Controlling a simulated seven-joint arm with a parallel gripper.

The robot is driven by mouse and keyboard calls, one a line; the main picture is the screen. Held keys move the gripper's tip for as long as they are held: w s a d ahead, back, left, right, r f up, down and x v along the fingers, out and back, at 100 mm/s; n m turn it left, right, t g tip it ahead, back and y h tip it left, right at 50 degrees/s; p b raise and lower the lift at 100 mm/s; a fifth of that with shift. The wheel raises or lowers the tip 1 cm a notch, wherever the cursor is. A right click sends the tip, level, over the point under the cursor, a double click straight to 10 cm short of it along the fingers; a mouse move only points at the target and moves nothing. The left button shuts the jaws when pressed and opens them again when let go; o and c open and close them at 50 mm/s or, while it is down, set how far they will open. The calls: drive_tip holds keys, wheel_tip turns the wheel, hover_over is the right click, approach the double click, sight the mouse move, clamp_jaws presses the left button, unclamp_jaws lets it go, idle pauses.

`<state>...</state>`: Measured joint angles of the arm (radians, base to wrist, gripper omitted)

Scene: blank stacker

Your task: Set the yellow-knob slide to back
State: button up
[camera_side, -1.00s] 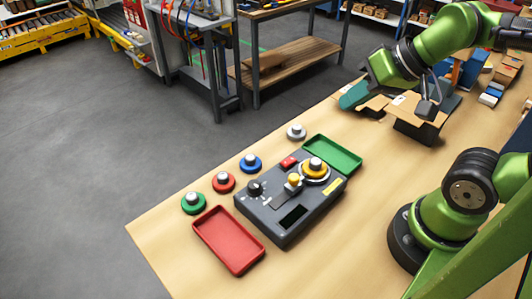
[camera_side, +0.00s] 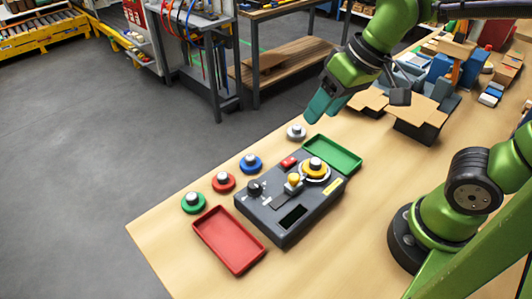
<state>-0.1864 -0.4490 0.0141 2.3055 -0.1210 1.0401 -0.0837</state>
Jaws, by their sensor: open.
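The yellow knob (camera_side: 294,180) of the slide stands on the dark grey control box (camera_side: 262,222), at the upper right end of a dark slot (camera_side: 279,202). My gripper (camera_side: 314,118) has teal fingers and hangs above and beyond the box, near the far edge of the table, apart from the knob. It is open, and I see nothing between its fingers. The gap between the fingers is hard to make out from this side.
Green (camera_side: 193,203), red (camera_side: 223,182), blue (camera_side: 251,163) and grey (camera_side: 296,132) pieces line the far side. A red tray (camera_side: 228,240) and green tray (camera_side: 345,156) flank the box. Cardboard boxes (camera_side: 420,112) stand behind.

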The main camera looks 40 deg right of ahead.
sight(294, 176)
drive_tip(key=w+a+n+g+h, duration=0.2)
drive_tip(key=w+a+n+g, duration=0.1)
drive_tip(key=a+n, duration=0.2)
drive_tip(key=shift+n+g, duration=0.6)
drive_tip(key=f, duration=1.5)
drive_tip(key=shift+s+d+f, duration=0.25)
drive_tip(key=shift+s+f, duration=0.05)
drive_tip(key=shift+s, duration=0.05)
drive_tip(key=shift+c, duration=0.5)
clamp_jaws()
